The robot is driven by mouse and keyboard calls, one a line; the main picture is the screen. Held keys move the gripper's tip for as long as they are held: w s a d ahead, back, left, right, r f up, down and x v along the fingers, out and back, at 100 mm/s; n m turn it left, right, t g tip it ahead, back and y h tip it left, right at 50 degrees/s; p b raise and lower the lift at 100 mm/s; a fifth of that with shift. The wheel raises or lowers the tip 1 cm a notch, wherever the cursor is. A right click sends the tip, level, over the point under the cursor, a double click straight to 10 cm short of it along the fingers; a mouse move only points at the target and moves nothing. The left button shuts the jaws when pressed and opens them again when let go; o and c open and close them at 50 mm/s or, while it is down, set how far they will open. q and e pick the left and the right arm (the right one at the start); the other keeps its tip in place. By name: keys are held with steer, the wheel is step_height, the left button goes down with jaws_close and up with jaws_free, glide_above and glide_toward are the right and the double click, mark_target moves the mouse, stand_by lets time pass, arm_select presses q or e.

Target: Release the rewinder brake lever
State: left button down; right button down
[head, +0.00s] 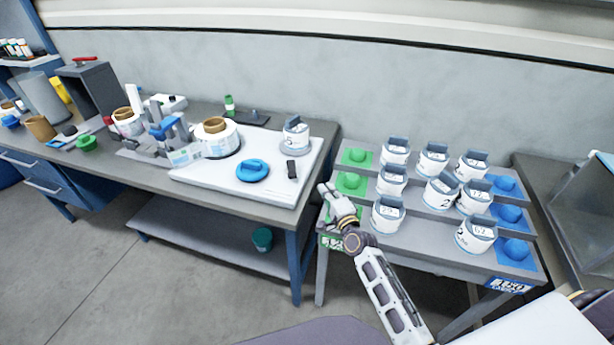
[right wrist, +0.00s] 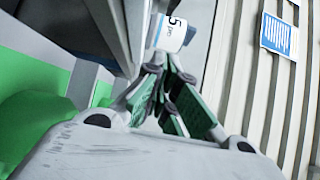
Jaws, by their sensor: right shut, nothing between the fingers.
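The reel labeller (head: 165,132) stands on the left workbench, with a white base plate (head: 225,182) to its right. On the plate are a reel with a brown core (head: 214,133), a flat blue ring (head: 252,170), a small black upright part (head: 292,169) and a reel marked 5 (head: 295,136). I cannot tell for certain which part is the brake lever; the black part may be it. My right gripper (head: 324,190) is shut and empty, right of the plate, by the rack's left edge. In the right wrist view its fingers (right wrist: 168,95) are together, below a reel marked 5 (right wrist: 172,33). My left gripper is not in view.
A tiered grey rack (head: 425,235) holds several white reels between green and blue trays. A gap separates it from the workbench. A dark box (head: 88,95) and a green tape roll (head: 87,143) are at the bench's left. A teal bin (head: 262,239) sits on the lower shelf.

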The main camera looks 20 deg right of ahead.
mark_target(295, 178)
steer(key=shift+w+a+p, duration=0.25)
steer(key=shift+w+a, duration=0.5)
steer(key=shift+w, duration=0.75)
steer(key=shift+w+a+p, duration=0.2)
steer(key=shift+w+a, duration=0.5)
steer(key=shift+w, duration=0.8)
steer(key=shift+w+a+p, duration=0.25)
steer(key=shift+w+a, duration=0.5)
steer(key=shift+w, duration=0.75)
steer(key=shift+s+a, duration=0.25)
steer(key=shift+a, duration=0.3)
steer(key=shift+s+a+p, duration=0.2)
steer(key=shift+a+p, duration=0.3)
steer(key=shift+a, duration=1.2)
